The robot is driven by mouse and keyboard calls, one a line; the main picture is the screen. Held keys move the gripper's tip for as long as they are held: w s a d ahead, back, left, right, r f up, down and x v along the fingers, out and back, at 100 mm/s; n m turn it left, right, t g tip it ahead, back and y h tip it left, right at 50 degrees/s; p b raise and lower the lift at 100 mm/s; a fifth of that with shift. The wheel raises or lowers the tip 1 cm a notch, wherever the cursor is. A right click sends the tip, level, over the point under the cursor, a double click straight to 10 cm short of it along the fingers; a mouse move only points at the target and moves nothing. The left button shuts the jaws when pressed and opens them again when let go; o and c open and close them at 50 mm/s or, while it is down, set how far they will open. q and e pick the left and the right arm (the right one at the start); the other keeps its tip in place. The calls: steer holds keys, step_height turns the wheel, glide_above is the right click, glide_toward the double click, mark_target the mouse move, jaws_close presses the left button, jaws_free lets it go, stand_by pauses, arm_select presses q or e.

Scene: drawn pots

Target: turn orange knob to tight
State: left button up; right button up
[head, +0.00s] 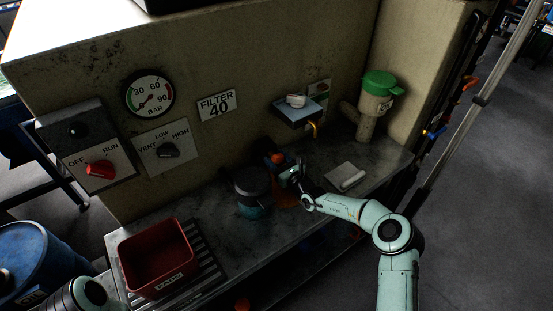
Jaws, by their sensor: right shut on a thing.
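The orange knob (278,158) shows as a small orange spot beside a dark round canister (250,190) on the grey bench. My right gripper (287,171) reaches in from the right and is shut on the knob, covering part of it. The turn position of the knob and any tight marking cannot be made out. An orange patch (286,199) shows below the gripper, in shadow. Part of my left arm shows at the bottom left; its gripper is out of view.
A red bin (157,258) stands at the bench's left end. A white pad (346,177) lies to the right. A green-lidded container (377,93) and a small shelf (299,110) are behind. The wall carries a gauge (149,94), red switch (100,169) and black switch (167,150).

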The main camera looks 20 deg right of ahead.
steer(key=m, duration=0.2)
steer(key=r+m+p, duration=0.1)
steer(key=m, duration=0.2)
steer(key=shift+w+m, duration=0.15)
steer(key=shift+m, duration=0.15)
arm_select(q)
steer(key=w+r, duration=0.1)
steer(key=w+r+p, duration=0.1)
steer(key=r, duration=0.1)
steer(key=r+p, duration=0.1)
steer(key=shift+w+r, duration=0.25)
steer(key=shift+w, duration=0.15)
arm_select(e)
steer(key=m, duration=0.5)
steer(key=shift+d, duration=0.2)
steer(key=shift+m, duration=0.3)
steer(key=o, duration=1)
steer(key=shift+f, duration=0.3)
